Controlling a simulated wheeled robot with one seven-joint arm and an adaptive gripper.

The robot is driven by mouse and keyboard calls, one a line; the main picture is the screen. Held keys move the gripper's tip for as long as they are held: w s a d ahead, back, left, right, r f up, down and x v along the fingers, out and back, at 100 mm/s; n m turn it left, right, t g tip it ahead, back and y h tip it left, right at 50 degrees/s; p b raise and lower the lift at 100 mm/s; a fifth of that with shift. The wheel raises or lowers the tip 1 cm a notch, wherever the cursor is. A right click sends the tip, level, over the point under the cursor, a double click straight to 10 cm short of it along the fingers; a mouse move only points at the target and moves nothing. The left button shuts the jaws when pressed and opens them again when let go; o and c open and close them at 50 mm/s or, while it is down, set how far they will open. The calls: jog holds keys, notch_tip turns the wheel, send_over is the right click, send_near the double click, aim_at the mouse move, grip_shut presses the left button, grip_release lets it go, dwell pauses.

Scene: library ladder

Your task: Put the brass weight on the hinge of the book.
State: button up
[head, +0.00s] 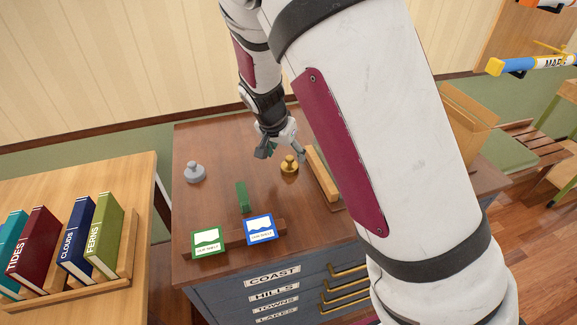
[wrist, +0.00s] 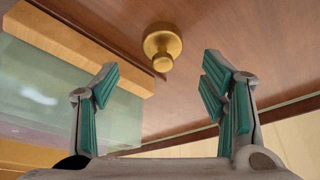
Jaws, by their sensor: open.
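The brass weight (head: 289,164) stands upright on the brown desk top, a round base with a knob. It shows in the wrist view (wrist: 162,45) at top centre, beyond the fingertips and between their lines. My gripper (head: 282,152) is open and empty, close to the weight at its far side in the head view. Its green-padded fingers (wrist: 160,82) are spread in the wrist view, with no visible contact. I cannot make out the open book or its hinge; my arm hides part of the desk to the right.
A wooden strip (head: 322,174) lies right of the weight, edging a pale greenish pane (wrist: 50,95). A silver weight (head: 195,173), a green upright piece (head: 242,197) and two cards (head: 207,241) (head: 260,229) are on the desk (head: 225,150). Books (head: 78,235) stand on the left table.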

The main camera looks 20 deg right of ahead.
aim_at(288, 159)
jog(key=shift+x, duration=3.25)
jog(key=shift+a, duration=0.2)
jog(key=c, duration=1.5)
grip_shut()
jog(key=shift+w+r, duration=0.1)
jog(key=shift+r, duration=0.05)
